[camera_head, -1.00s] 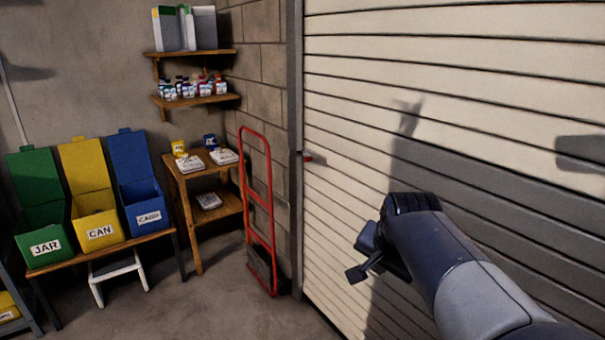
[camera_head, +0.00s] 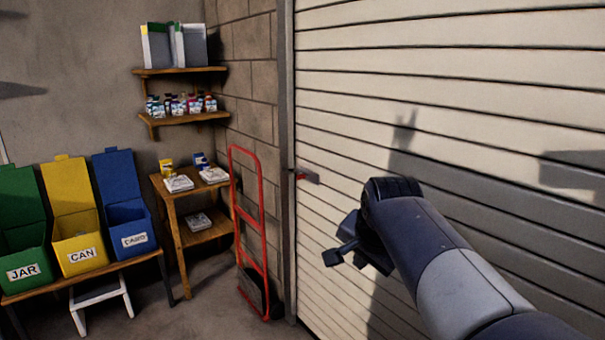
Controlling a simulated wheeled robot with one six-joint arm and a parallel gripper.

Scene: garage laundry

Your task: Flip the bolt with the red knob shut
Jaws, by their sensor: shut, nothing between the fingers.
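The bolt (camera_head: 309,177) is a small grey piece with a red knob (camera_head: 300,177), at the left edge of the white slatted roller door (camera_head: 400,60), close to the grey door frame (camera_head: 287,150). It is too small to tell how far the bolt reaches into the frame. My gripper (camera_head: 334,256) is in front of the door, below and to the right of the bolt, and apart from it. Its fingers point left and are shut and empty.
A red hand truck (camera_head: 262,232) stands against the block wall, left of the door frame. A wooden side table (camera_head: 168,188) and green, yellow and blue bins (camera_head: 124,212) are further left. Shelves (camera_head: 181,71) hang above. The door surface between gripper and bolt is clear.

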